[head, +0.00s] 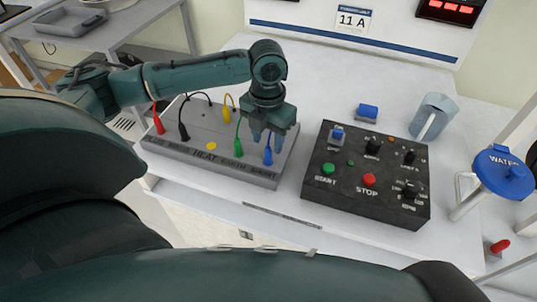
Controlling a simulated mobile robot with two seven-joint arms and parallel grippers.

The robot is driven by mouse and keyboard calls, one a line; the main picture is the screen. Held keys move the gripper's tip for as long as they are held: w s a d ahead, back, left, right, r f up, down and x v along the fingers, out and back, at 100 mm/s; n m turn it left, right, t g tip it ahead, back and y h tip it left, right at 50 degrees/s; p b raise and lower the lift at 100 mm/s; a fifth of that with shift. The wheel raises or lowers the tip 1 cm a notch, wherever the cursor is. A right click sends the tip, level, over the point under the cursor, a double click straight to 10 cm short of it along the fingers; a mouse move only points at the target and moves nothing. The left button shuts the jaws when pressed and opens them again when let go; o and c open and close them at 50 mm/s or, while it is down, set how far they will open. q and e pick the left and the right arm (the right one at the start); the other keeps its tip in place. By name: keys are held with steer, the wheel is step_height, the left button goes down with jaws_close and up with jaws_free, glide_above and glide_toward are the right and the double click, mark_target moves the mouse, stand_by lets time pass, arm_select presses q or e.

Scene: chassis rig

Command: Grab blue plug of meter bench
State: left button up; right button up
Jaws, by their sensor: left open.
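The blue plug (268,156) stands upright near the right end of the grey meter bench (215,165). My left gripper (268,138) points down from above, directly over the blue plug, with its fingers open near the plug's top. Whether the fingers touch the plug I cannot tell. A green plug (238,146) stands just left of the gripper, and yellow (229,115), black (183,132) and red (159,123) plugs stand further left on the bench. My right gripper is not in view.
A dark control box (320,190) with buttons and knobs stands right of the bench. A blue block (367,110) and a grey-blue jug (433,115) stand behind it. A blue water valve wheel (503,170) is at the far right. White tabletop is clear behind the bench.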

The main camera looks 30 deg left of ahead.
mark_target(267, 148)
arm_select(q)
step_height(267, 148, down, 6)
steer(key=shift+r, duration=0.1)
stand_by(0.4)
jaws_close()
